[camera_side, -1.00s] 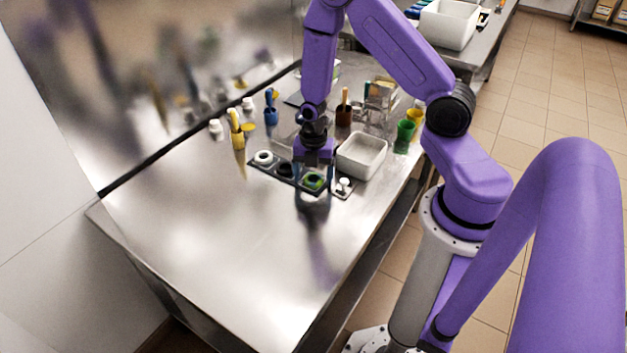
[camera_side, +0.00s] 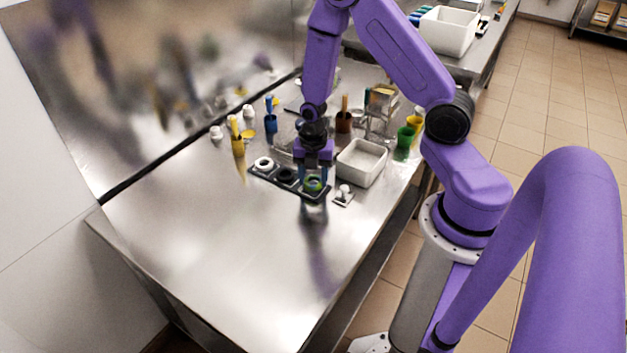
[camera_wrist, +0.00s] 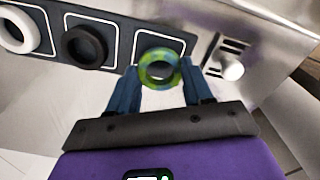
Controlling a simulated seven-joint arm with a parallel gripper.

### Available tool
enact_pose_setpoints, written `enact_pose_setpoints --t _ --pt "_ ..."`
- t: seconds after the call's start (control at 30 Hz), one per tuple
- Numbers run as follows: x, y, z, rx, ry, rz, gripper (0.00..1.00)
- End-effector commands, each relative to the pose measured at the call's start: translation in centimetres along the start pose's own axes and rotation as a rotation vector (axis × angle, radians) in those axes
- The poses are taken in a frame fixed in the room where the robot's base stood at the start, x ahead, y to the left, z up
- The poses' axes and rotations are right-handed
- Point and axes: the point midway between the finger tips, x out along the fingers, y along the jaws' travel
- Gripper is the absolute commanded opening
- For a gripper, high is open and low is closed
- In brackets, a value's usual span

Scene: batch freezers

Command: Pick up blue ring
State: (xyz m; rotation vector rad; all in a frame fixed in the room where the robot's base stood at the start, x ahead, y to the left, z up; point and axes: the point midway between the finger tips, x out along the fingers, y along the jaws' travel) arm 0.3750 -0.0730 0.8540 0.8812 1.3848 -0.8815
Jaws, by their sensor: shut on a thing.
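A thick ring mottled green, yellow and blue (camera_wrist: 160,68) is between the two blue fingers of my gripper (camera_wrist: 157,84) in the wrist view. My gripper is shut on this ring. In the side view my gripper (camera_side: 314,176) points down over the right end of a dark tray, and the ring (camera_side: 313,185) shows between the fingers. I cannot tell whether the ring touches the tray. No plain blue ring shows.
The dark tray (camera_wrist: 130,30) has white-outlined squares, with a black ring (camera_wrist: 84,46) and a white ring (camera_wrist: 18,30) on it. A small white knobbed piece (camera_side: 343,192) and a white bin (camera_side: 361,162) stand to the right. The front of the steel table (camera_side: 210,240) is clear.

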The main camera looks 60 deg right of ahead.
Motion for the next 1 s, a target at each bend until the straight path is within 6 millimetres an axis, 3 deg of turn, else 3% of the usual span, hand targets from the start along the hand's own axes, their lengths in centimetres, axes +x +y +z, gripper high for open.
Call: enact_pose_setpoints --t 0.4,0.67,0.77,1.0 --pt "-6.2 0.1 0.0 0.0 -0.002 0.005 0.21" --pt "-8.2 -0.3 0.5 0.015 0.0 0.001 0.21" --pt "-8.5 -1.6 1.9 0.061 0.0 0.0 0.21" --pt "-9.1 -7.3 7.1 0.256 0.0 0.0 0.21"
